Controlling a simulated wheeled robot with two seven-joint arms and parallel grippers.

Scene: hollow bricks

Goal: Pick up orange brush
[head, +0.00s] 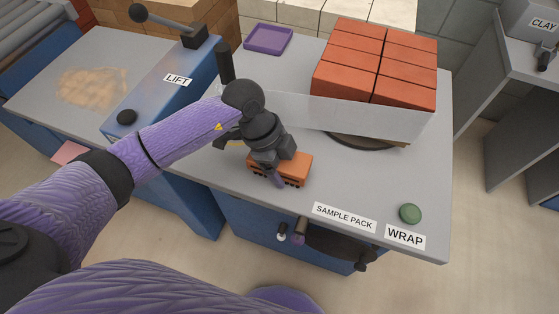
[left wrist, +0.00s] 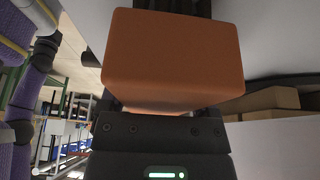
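The orange brush (head: 295,168) is at the grey bench's front edge, left of the SAMPLE PACK label. It has an orange block-shaped body with dark parts along its lower front edge. My left gripper (head: 275,175) is right at the brush from above, one finger crossing its front side; the other finger is hidden. In the left wrist view the brush (left wrist: 170,55) fills the middle, close to the gripper's palm. Finger contact is not visible, and I cannot tell whether the brush is lifted off the bench.
A stack of red bricks (head: 385,60) with a pale sheet (head: 370,112) around its lower part stands behind right. A purple tray (head: 268,40) lies at the back. A green button (head: 410,213) is near the WRAP label. A blue LIFT unit (head: 165,95) is left.

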